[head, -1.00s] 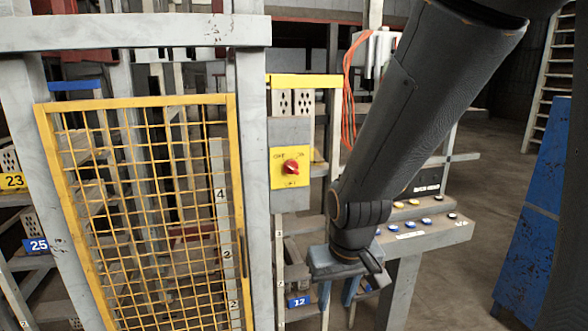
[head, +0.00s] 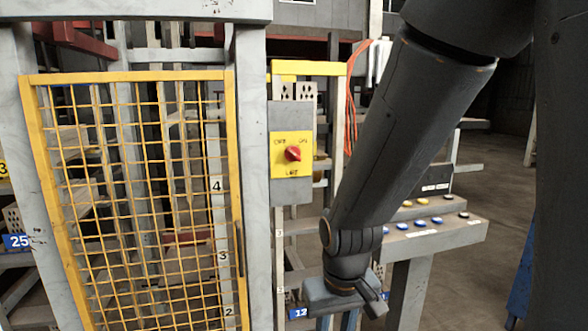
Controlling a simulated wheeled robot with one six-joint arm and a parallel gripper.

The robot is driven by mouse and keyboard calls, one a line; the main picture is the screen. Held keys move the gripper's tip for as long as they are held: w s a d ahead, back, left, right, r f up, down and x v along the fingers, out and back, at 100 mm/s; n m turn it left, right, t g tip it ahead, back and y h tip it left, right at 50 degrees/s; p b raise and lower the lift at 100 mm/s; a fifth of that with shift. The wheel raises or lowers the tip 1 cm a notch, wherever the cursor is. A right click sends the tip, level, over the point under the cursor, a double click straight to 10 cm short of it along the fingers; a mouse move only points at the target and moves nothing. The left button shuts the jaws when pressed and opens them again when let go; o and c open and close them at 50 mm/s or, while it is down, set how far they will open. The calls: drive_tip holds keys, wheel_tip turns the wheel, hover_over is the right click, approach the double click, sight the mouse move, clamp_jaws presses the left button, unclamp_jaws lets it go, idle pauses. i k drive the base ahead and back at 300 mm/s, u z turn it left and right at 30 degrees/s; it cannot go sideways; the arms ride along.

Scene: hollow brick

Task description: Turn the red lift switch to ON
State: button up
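The red lift switch (head: 292,154) is a round red knob on a yellow plate (head: 279,167) with OFF at upper left, ON at upper right and a third label below. The plate sits on a grey box on the post right of the yellow mesh gate. The knob's exact pointing direction is hard to tell. My gripper (head: 338,318) is below and to the right of the switch, apart from it, pointing down. Its fingers run off the bottom edge of the picture, so their tips are hidden.
A yellow mesh gate (head: 228,150) fills the left side. A control desk (head: 450,236) with several coloured buttons stands right of my arm. Orange cables (head: 352,112) hang behind the arm. Open floor shows at the right.

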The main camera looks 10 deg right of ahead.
sight(293, 153)
drive_tip(key=u, duration=2.35)
drive_tip(key=k, duration=1.1)
drive_tip(key=z, duration=1.7)
drive_tip(key=i, duration=0.5)
